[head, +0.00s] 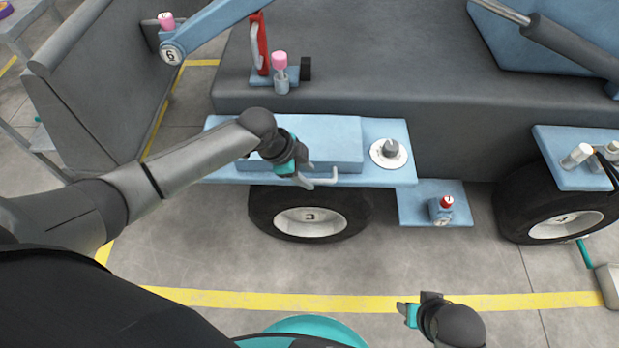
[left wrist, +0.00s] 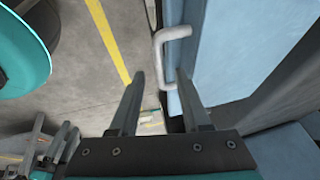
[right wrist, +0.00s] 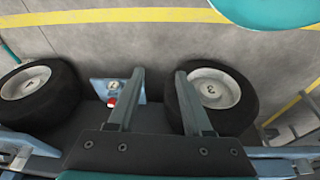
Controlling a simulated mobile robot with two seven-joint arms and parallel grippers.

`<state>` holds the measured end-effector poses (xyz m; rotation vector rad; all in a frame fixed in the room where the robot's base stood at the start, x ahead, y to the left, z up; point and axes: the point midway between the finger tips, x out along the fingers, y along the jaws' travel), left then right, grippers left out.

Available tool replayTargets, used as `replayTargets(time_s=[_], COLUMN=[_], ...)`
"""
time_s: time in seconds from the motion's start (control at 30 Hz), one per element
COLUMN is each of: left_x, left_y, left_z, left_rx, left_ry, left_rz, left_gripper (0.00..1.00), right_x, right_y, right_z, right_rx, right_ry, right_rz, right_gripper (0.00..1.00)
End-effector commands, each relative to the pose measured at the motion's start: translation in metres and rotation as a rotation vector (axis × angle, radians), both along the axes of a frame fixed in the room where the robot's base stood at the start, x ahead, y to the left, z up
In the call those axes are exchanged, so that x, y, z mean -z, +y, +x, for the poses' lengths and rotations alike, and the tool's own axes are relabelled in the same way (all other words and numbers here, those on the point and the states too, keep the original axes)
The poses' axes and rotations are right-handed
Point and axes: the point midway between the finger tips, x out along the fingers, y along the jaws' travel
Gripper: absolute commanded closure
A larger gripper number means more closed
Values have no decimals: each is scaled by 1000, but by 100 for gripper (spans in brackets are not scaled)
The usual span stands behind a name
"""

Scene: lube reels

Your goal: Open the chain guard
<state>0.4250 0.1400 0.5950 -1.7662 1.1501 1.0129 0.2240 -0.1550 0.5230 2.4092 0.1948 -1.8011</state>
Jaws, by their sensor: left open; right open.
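The chain guard appears to be the light blue box-like cover (head: 325,140) on the blue ledge above the wheel marked 3. A grey bar handle (head: 322,182) sticks out at its front edge. My left gripper (head: 304,178) is at the handle's left end. In the left wrist view the handle (left wrist: 158,55) lies just past the open fingers (left wrist: 160,80), nearer the right finger; I cannot tell whether they touch. The blue panel (left wrist: 215,40) fills the right of that view. My right gripper (head: 416,306) is open and empty, low over the floor, away from the guard.
A round white disc with a grey knob (head: 390,150) sits right of the cover. A lower blue step (head: 425,212) carries a red-topped fitting (head: 445,203). Tires (head: 310,214) stand below. A blue arm marked 6 (head: 205,30) hangs above left.

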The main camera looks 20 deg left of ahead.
Motion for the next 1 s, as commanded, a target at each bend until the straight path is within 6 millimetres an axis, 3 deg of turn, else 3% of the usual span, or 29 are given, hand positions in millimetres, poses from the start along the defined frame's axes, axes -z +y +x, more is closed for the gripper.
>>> replayTargets(time_s=[0.3, 0.67, 1.0], left_x=[17, 18, 18], left_y=[-6, -6, -6], left_z=[5, 5, 5], left_rx=[0, 0, 0], left_ry=[1, 0, 0], left_rz=[0, 1, 1], left_gripper=[53, 53, 91], right_x=[-20, -23, -23], right_y=[1, 1, 1], right_z=[7, 7, 7], right_rx=[1, 2, 2], right_ry=[-31, -33, -33], right_rz=[4, 5, 5], right_gripper=[50, 50, 50])
